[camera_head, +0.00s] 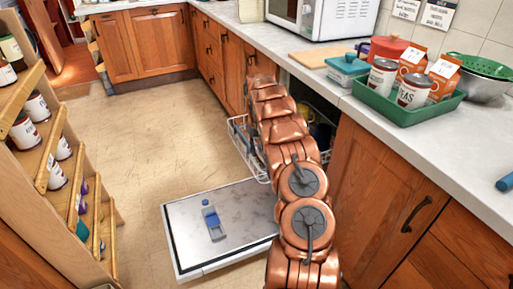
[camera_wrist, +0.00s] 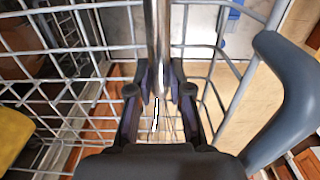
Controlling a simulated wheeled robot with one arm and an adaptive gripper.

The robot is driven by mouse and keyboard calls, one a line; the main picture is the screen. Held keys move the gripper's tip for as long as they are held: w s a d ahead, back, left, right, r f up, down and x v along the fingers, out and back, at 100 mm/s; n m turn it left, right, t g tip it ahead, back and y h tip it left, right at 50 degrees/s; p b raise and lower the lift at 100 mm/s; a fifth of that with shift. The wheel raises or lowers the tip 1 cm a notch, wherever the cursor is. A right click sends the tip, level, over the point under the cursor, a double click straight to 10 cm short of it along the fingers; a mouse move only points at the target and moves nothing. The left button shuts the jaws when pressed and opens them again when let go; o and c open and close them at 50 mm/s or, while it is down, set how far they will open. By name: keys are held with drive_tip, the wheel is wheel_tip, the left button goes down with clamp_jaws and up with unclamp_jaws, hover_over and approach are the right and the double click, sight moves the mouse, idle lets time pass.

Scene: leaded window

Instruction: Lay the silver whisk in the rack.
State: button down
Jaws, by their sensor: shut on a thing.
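My gripper (camera_wrist: 160,95) is shut on the silver whisk (camera_wrist: 158,40), whose shiny straight rod runs up between the two dark fingers in the wrist view. The whisk's far end is out of frame. The white wire rack (camera_head: 238,138) stands pulled out of the open dishwasher in the head view. Its grid fills much of the wrist view, behind the fingers and the whisk. I cannot tell whether the whisk touches the wires. In the head view my arm hides the gripper, the whisk and part of the rack.
A dark grey-blue curved piece (camera_wrist: 285,90) is close on the right in the wrist view, and a yellow thing (camera_wrist: 12,135) on the left. The dishwasher door (camera_head: 245,199) lies open, bearing a blue-and-grey item (camera_head: 212,222). The floor (camera_head: 150,110) to the left is clear.

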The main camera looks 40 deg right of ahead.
drive_tip(key=c, duration=1.1)
unclamp_jaws()
drive_tip(key=shift+r, duration=0.1)
